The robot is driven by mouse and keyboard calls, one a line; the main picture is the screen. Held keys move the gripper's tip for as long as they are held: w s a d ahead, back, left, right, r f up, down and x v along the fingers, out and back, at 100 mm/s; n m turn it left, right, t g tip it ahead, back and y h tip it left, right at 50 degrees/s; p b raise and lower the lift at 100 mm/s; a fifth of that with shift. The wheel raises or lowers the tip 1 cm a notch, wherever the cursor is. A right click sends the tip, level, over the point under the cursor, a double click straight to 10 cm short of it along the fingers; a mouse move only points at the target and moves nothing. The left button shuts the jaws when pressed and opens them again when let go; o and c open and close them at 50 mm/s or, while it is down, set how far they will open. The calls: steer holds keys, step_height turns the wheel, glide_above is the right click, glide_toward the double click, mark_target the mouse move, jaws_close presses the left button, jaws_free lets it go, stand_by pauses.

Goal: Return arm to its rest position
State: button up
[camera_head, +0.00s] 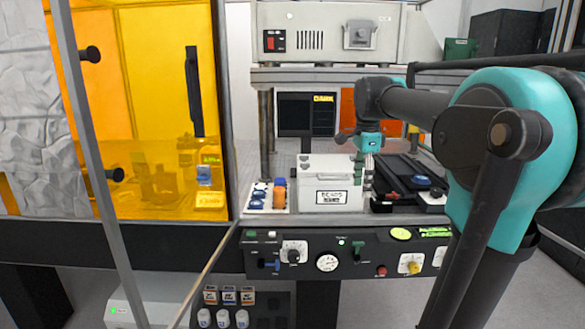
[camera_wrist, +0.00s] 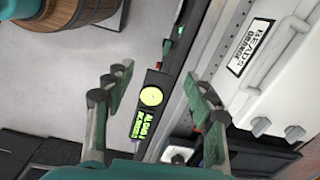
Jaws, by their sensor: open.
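My arm reaches in from the right in the head view, and its teal wrist hangs beside the right end of a white labelled box. My gripper (camera_head: 363,172) points down there; its fingertips are small and partly lost against the box and the dark tray behind. In the wrist view my gripper (camera_wrist: 163,92) has its two fingers wide apart with nothing between them. Below the fingers lie the front control panel (camera_wrist: 148,120) with a round yellow-green gauge and the bench edge. The white box (camera_head: 332,190) stands close by; it also shows in the wrist view (camera_wrist: 280,70).
A small tray with blue parts and an orange bottle (camera_head: 278,203) stands left of the box. A black tray (camera_head: 405,178) lies to its right. An overhead shelf (camera_head: 335,75) carries a power unit. An orange enclosure (camera_head: 150,100) stands left. A wooden barrel (camera_wrist: 85,12) stands on the floor.

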steer(key=s+f+n+t, duration=0.1)
steer(key=s+f+n, duration=0.4)
steer(key=f, duration=0.5)
steer(key=s+f+n+t, duration=0.1)
steer(key=s+f+n, duration=0.5)
steer(key=f, duration=0.3)
steer(key=s+f+n+t, duration=0.2)
steer(key=s+f+n, duration=0.4)
steer(key=f, duration=0.4)
steer(key=shift+s+a+f, duration=0.3)
steer(key=shift+a+f, duration=0.05)
steer(key=shift+o, duration=0.6)
